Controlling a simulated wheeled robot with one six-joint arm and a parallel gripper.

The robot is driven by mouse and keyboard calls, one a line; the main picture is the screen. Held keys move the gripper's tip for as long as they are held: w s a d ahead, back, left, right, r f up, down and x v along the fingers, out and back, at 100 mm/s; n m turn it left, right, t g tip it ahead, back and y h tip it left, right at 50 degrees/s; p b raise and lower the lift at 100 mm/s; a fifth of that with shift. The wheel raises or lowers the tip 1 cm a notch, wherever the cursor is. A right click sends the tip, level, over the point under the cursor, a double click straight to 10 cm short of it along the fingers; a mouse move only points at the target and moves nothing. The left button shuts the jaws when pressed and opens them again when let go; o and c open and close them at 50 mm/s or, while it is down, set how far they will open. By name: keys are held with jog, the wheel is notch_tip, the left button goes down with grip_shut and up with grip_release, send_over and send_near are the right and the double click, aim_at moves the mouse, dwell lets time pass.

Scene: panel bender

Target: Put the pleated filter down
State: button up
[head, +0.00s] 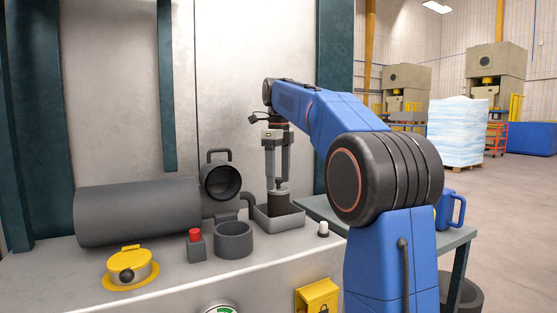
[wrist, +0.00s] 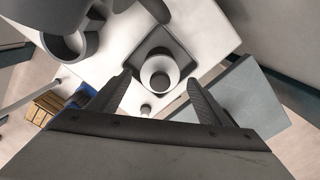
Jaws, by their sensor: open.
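The pleated filter, seen as a dark cylinder with a paler top (head: 281,203), stands upright in a shallow grey tray (head: 298,222) on the bench. In the wrist view the filter (wrist: 160,64) shows from above as a pale ring with a dark centre, inside the dark square tray (wrist: 184,54). My gripper (head: 278,178) points down over the filter with its fingertips near the filter's top. In the wrist view my gripper's fingers (wrist: 160,78) are spread wide apart, one to each side of the filter. I cannot tell whether either finger touches it.
A grey open cup (head: 233,241), a red button box (head: 196,245) and a yellow-lidded port (head: 130,267) stand left of the tray. An open round housing (head: 220,180) is behind. A small white-topped knob (head: 323,229) is to the right, near a side table (head: 440,242) with a blue jug (head: 451,208).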

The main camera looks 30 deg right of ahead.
notch_tip(320, 180, up, 6)
jog(key=shift+r, duration=0.25)
jog(key=shift+s, duration=0.15)
dwell(0.5)
